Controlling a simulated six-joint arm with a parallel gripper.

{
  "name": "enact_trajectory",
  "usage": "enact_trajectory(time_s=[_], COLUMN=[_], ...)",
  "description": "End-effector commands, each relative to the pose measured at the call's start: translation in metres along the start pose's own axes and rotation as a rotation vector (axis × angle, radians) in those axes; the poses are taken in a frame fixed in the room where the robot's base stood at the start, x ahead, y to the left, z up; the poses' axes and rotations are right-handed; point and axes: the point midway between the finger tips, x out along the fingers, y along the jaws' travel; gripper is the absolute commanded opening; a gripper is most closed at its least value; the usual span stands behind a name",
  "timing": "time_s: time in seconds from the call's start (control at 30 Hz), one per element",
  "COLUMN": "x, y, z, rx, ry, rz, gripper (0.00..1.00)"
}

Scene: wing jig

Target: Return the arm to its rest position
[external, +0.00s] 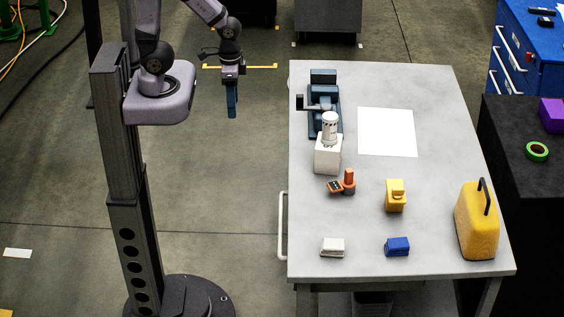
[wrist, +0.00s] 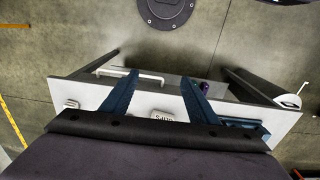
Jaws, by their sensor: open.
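My gripper (external: 232,112) hangs fingers down over the open floor, left of the grey workbench (external: 420,240) and apart from it. My arm bends down from the column-mounted base at the upper left. In the wrist view, the two blue fingers of my gripper (wrist: 158,76) stand apart with nothing held between them. Part of the workbench (wrist: 87,96) shows behind and between the fingers. My palm hides the lower part of that view.
The bench holds a blue vise (external: 323,78), white block (external: 327,158), orange tool (external: 348,182), yellow block (external: 395,196), white piece (external: 332,247), blue block (external: 397,246), yellow can (external: 477,228) and white sheet (external: 387,132). A handle (external: 282,225) juts from its left side.

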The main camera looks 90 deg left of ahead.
Motion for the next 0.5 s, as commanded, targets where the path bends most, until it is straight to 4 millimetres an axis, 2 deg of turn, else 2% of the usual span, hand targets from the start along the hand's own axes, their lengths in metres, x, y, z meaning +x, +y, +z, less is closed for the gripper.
enact_trajectory(time_s=[0.33, 0.5], x=[-0.001, 0.015], y=[-0.001, -0.001], z=[0.003, 0.003], rx=[0.002, 0.002], ry=[-0.009, -0.009], rz=[-0.002, -0.002], gripper=[0.54, 0.54])
